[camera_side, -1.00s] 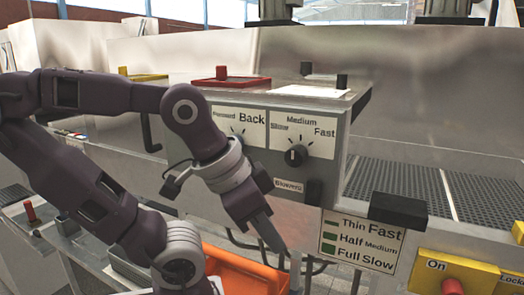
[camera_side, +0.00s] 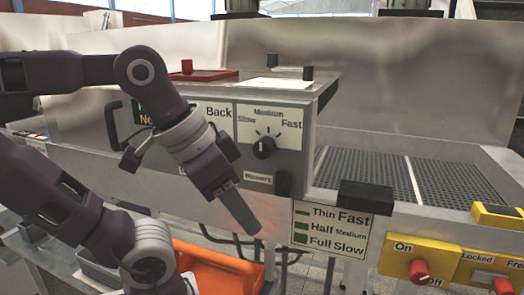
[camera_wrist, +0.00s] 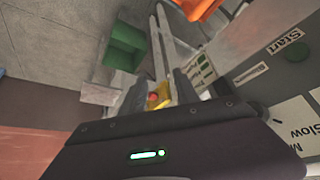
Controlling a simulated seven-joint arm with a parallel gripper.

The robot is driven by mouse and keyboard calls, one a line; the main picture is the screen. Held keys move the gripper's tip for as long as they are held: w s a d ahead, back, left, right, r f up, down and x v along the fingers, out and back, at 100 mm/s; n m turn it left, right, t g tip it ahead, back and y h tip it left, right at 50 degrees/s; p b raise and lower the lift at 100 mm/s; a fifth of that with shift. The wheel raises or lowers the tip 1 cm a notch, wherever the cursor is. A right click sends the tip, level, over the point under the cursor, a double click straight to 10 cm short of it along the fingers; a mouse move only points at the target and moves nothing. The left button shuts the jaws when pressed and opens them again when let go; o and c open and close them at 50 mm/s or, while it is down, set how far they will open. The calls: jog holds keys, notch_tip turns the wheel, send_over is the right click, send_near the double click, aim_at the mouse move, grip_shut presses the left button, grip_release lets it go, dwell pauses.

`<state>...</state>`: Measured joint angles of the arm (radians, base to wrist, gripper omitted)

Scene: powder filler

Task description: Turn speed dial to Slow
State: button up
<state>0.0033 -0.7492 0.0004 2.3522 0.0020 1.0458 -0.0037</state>
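The speed dial (camera_side: 263,147) is a black round knob on the grey machine's front panel. Its white label (camera_side: 285,118) reads Slow at left, Medium at top and Fast at right. A small pale mark shows on the knob, but I cannot tell surely which setting it points to. My gripper (camera_side: 252,228) hangs below and slightly left of the dial, apart from it, pointing down and right. In the wrist view my gripper (camera_wrist: 158,92) has its two fingers apart with nothing between them. There the dial itself is not visible; part of an upside-down Slow label (camera_wrist: 298,125) shows at right.
A black switch (camera_side: 283,184) and the Blowers label are just below the dial. A Thin/Half/Full speed sign (camera_side: 331,229) hangs right of the gripper. A black block (camera_side: 366,197) juts out at right. An orange bin (camera_side: 215,270) is below.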

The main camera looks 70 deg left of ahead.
aim_at(266, 150)
jog(key=o, duration=0.4)
notch_tip(266, 150, up, 8)
jog(key=shift+f, duration=0.25)
jog(key=shift+c, duration=0.2)
jog(key=w+a+g+y, duration=0.2)
jog(key=a+y, duration=0.1)
jog(key=y, duration=0.1)
jog(key=w+a+f+g+y, duration=0.1)
jog(key=w+a+g+y, duration=0.1)
jog(key=a+y, duration=0.1)
jog(key=w+a+f+n+g+y, duration=0.1)
jog(key=w+a+g+y, duration=0.1)
jog(key=w+a+y, duration=0.1)
jog(key=shift+a+f+g+y, duration=0.3)
jog(key=shift+a+y, duration=0.25)
jog(key=shift+y, duration=0.35)
jog(key=w+d+r+t+y, duration=0.1)
jog(key=w+d+r+y, duration=0.2)
jog(key=w+r+y, duration=0.15)
jog(key=shift+n, duration=0.3)
jog(key=f, duration=0.2)
jog(key=a+f, duration=0.1)
jog(key=s+f, duration=0.1)
jog(key=f, duration=0.1)
jog(key=shift+a+f, duration=0.15)
jog(key=shift+f, duration=0.15)
jog(key=a, duration=0.4)
jog(key=a+f, duration=0.1)
jog(key=shift+a, duration=0.85)
grip_shut()
